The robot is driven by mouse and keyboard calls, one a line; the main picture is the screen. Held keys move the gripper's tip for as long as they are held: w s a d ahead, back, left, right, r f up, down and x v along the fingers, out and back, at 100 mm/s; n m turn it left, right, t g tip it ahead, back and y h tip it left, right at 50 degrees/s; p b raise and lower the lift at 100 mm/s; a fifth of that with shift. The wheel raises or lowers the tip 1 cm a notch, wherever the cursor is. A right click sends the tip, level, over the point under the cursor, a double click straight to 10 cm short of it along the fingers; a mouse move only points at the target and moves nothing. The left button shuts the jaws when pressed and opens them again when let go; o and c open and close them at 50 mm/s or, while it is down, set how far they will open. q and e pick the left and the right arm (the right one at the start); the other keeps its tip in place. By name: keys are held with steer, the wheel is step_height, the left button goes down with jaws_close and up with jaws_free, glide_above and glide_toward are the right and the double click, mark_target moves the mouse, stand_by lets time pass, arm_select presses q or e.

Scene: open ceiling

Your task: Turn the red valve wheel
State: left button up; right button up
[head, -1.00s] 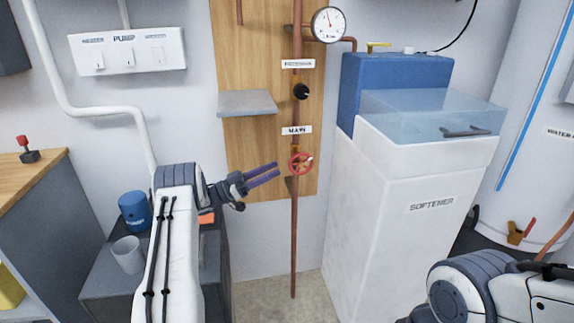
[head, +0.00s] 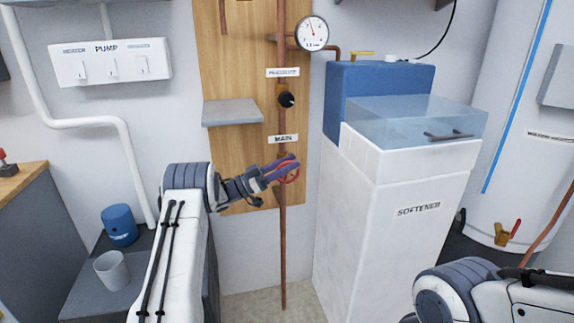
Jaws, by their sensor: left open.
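The red valve wheel (head: 290,178) sits on the vertical copper pipe, just below the MAIN label (head: 283,139) on the wooden board. My left gripper (head: 291,167) comes in from the left, with its purple fingers open over the wheel's upper left part and hiding some of it. I cannot tell whether the fingers touch the rim or are only in front of it. My right arm shows at the lower right, but its gripper is out of view.
A grey shelf (head: 232,112) juts out above the left gripper. A black knob (head: 286,99) and a round gauge (head: 311,33) are higher on the pipework. The white softener cabinet (head: 390,215) stands close on the right. A blue pump (head: 120,225) and a grey cup (head: 112,270) stand at the lower left.

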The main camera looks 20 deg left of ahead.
arm_select(q)
jaws_close()
steer(key=shift+r+g+y+p, duration=0.25)
steer(key=shift+y+p, duration=0.25)
steer(key=shift+p, duration=0.5)
steer(key=g+y+p, duration=0.1)
steer(key=p, duration=0.1)
steer(key=y+p, duration=0.1)
steer(key=p, duration=0.2)
steer(key=d+g+y+p, duration=0.1)
steer(key=p, duration=0.2)
steer(key=shift+w+f+g+y, duration=0.2)
steer(key=shift+w+g+y, duration=0.1)
steer(key=shift+g+y, duration=0.1)
steer(key=shift+d+f+g+y+p, duration=0.15)
steer(key=shift+f+g+y+p, duration=0.15)
steer(key=shift+y+p, duration=0.35)
steer(key=shift+f, duration=0.1)
jaws_free()
